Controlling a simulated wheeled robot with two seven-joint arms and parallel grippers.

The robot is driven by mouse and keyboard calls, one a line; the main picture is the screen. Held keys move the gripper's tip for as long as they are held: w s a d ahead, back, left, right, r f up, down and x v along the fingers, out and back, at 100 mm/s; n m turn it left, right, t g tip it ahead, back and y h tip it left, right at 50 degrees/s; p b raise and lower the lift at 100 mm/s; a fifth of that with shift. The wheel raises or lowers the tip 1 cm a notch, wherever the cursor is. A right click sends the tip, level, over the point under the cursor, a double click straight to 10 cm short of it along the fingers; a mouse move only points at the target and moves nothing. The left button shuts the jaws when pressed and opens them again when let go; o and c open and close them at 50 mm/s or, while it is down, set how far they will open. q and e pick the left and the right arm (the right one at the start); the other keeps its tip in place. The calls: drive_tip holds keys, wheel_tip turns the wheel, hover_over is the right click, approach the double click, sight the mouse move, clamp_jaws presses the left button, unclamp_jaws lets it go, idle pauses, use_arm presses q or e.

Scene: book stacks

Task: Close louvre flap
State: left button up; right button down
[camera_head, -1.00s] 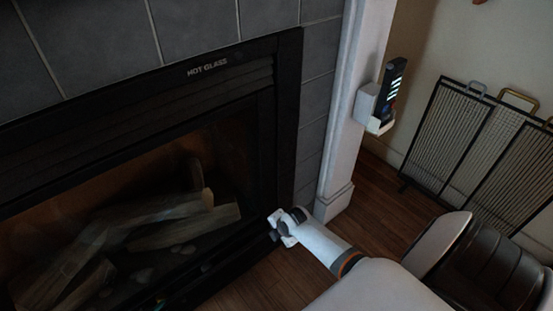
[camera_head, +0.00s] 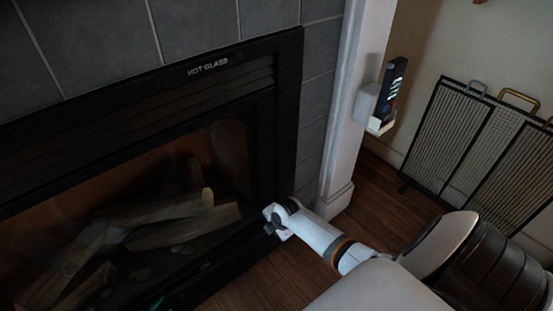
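The black fireplace (camera_head: 287,120) fills the left of the head view. Dark louvre slats (camera_head: 140,117) run across its top, above the glass. A dark lower strip (camera_head: 215,262) runs below the glass; I cannot tell whether this is the louvre flap, or whether it is open or shut. My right gripper (camera_head: 270,223) is at the lower right corner of the fireplace, close to its frame. Contact is unclear, and its fingers are too small and dark to tell open from shut. My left gripper is not in view.
A white pillar (camera_head: 345,130) stands right of the fireplace and carries a holder with a dark handset (camera_head: 393,85). A folding mesh screen (camera_head: 450,130) leans near the right wall. Bare wooden floor (camera_head: 390,205) lies between. Logs (camera_head: 180,225) lie behind the glass.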

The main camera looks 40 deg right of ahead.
drive_tip(key=shift+w+r, duration=0.25)
drive_tip(key=shift+w, duration=0.05)
